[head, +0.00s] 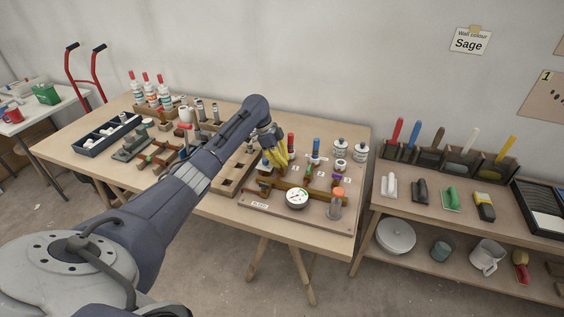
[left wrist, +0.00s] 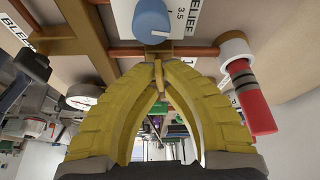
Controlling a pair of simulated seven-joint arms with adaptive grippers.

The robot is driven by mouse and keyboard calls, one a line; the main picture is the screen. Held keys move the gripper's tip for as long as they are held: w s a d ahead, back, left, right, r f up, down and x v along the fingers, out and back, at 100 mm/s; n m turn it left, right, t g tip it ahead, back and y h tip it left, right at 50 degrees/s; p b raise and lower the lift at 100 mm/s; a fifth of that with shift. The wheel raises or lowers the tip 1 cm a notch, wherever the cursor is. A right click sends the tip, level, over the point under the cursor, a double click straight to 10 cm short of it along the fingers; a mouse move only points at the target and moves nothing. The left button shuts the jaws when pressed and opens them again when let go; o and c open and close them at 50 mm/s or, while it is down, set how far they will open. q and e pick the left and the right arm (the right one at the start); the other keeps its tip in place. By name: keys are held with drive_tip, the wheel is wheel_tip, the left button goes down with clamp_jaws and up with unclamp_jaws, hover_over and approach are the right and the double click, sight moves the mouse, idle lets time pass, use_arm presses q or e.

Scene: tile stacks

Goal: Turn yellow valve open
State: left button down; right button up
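The valve board (head: 318,217) lies on the wooden table, with copper pipes, small coloured handles and number labels. My left gripper (head: 277,158), with yellow fingers, reaches down over the board's back left part. In the left wrist view, its fingertips (left wrist: 158,76) come together around a thin yellow handle (left wrist: 158,88), which looks like the yellow valve's lever; the fingers hide part of it. In the head view the fingers cover this valve. My right gripper is in neither view.
Close by stand a red handle (left wrist: 250,100) and a blue knob (left wrist: 152,20) marked RELIEF. A round gauge (head: 297,198) and a clear cylinder (head: 335,209) with an orange top stand at the board's front. A wooden rack (head: 232,178) is left of the board.

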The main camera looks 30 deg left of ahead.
use_arm(q)
drive_tip(key=n+t, duration=0.1)
drive_tip(key=n, duration=0.2)
drive_tip(key=shift+n+y, duration=0.3)
drive_tip(key=shift+y, duration=0.1)
drive_tip(key=n+t+y, duration=0.1)
drive_tip(key=n, duration=0.3)
drive_tip(key=shift+n, duration=0.3)
drive_tip(key=n+t+y, duration=0.1)
drive_tip(key=n, duration=0.3)
drive_tip(key=shift+y, duration=0.4)
drive_tip(key=shift+n+y, duration=0.7)
drive_tip(key=shift+n, duration=1.4)
drive_tip(key=c, duration=1.5)
unclamp_jaws()
drive_tip(key=shift+c, duration=0.2)
